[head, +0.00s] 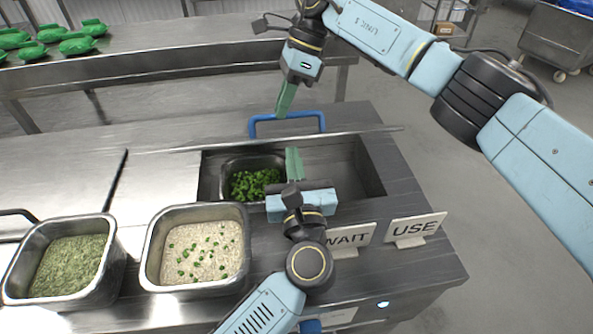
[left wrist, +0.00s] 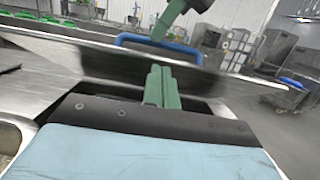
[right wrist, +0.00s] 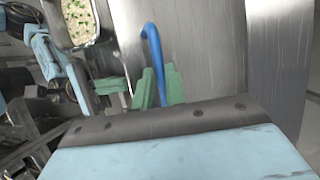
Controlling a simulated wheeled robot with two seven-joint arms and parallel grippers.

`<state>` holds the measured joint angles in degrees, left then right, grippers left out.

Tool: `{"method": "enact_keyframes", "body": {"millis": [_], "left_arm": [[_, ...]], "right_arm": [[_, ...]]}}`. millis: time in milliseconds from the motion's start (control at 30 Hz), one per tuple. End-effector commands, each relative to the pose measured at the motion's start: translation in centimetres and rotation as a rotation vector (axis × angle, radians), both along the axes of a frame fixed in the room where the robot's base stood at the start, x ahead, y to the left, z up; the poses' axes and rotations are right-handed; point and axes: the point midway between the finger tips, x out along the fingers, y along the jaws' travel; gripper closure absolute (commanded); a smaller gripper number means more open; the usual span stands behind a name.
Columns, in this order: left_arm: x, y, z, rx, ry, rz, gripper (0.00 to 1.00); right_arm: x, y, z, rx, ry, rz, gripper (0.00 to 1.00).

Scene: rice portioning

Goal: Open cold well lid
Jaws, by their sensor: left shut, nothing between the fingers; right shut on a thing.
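The cold well (head: 345,170) is a rectangular opening in the steel counter, uncovered where I see it. A steel pan of green pieces (head: 254,183) shows inside at its left. The steel lid with its blue handle (head: 288,122) is at the back edge of the well; I cannot tell its exact tilt. My right gripper (head: 285,98) is shut on the blue handle, which runs between its green fingers in the right wrist view (right wrist: 157,88). My left gripper (head: 294,163) is shut and empty above the well, apart from the handle; its fingers meet in the left wrist view (left wrist: 163,87).
A pan of rice with green bits (head: 197,252) and a pan of dried green herbs (head: 69,265) stand at front left. WAIT (head: 349,239) and USE (head: 415,229) signs stand at front right. A back shelf holds several green items (head: 78,45).

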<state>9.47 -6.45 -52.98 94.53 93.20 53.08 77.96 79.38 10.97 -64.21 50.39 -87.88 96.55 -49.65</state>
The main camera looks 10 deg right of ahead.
Motion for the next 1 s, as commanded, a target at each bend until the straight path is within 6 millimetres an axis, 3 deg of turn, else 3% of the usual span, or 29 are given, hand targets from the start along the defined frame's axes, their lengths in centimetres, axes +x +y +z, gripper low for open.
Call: {"method": "enact_keyframes", "body": {"millis": [33,700,733,867,1000], "left_arm": [[0.0,0.0,-0.1,0.000,0.000,0.000,1.00],[0.8,0.0,1.4,0.000,0.000,0.000,1.00],[0.8,0.0,1.4,0.000,0.000,0.000,1.00],[0.8,0.0,1.3,0.000,0.001,0.001,1.00],[0.9,0.1,1.1,0.000,0.007,0.003,1.00]], "right_arm": [[0.6,-0.6,-1.1,-0.015,-0.013,-0.024,1.00],[0.6,-0.6,-1.1,-0.015,-0.013,-0.024,1.00],[0.6,-0.6,-1.1,-0.015,-0.013,-0.024,0.86],[0.6,-0.5,-1.0,-0.013,-0.014,-0.022,0.69],[0.5,-0.4,-0.8,-0.011,-0.013,-0.019,0.66]]}}
